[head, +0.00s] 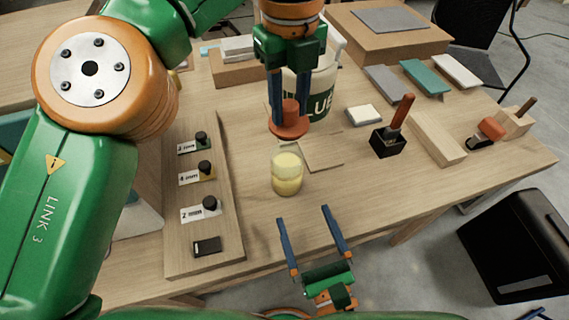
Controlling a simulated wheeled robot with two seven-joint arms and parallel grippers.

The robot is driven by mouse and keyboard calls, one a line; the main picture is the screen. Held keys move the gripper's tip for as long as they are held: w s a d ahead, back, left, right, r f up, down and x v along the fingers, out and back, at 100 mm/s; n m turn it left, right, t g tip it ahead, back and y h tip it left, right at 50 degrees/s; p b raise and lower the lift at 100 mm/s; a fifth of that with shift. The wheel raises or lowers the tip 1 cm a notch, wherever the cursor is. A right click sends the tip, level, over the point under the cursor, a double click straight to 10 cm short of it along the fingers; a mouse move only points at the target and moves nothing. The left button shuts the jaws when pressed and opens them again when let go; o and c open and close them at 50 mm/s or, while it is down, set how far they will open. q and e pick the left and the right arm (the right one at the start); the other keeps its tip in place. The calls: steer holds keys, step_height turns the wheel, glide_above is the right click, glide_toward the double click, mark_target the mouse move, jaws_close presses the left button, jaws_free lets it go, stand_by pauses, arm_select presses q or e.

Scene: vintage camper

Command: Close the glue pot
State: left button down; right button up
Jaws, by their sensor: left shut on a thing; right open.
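The glue pot (287,178) is a small clear jar of yellow glue, standing upright and open-topped on the wooden table. My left gripper (289,112) points down and is shut on the knob of an orange-red lid (289,131). The lid is behind the pot in the picture and apart from its mouth; I cannot tell how high it is above the table. My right gripper (303,215) is open and empty, in front of the pot near the table's front edge.
A labelled white tub (322,82) stands behind the lid. A thin wooden square (322,151) lies right of the pot. A board with several black knobs (208,222) is at left. A black block with a red-handled tool (388,141) and a wooden bar (437,137) are at right.

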mark_target(283, 163)
arm_select(q)
steer(key=shift+s+r, duration=0.15)
steer(key=shift+s, duration=0.25)
arm_select(e)
steer(key=shift+s+r, duration=0.1)
steer(key=shift+s, duration=0.2)
arm_select(q)
steer(key=shift+w+a+f, duration=0.15)
steer(key=shift+w+f, duration=0.05)
steer(key=shift+w, duration=0.3)
arm_select(e)
steer(key=x, duration=1.2)
steer(key=shift+w+a, duration=0.1)
steer(key=shift+w, duration=0.3)
arm_select(q)
steer(key=shift+s, duration=0.1)
arm_select(e)
steer(key=shift+c, duration=0.4)
steer(key=shift+s, duration=0.1)
jaws_close()
arm_select(q)
steer(key=shift+f, duration=2.45)
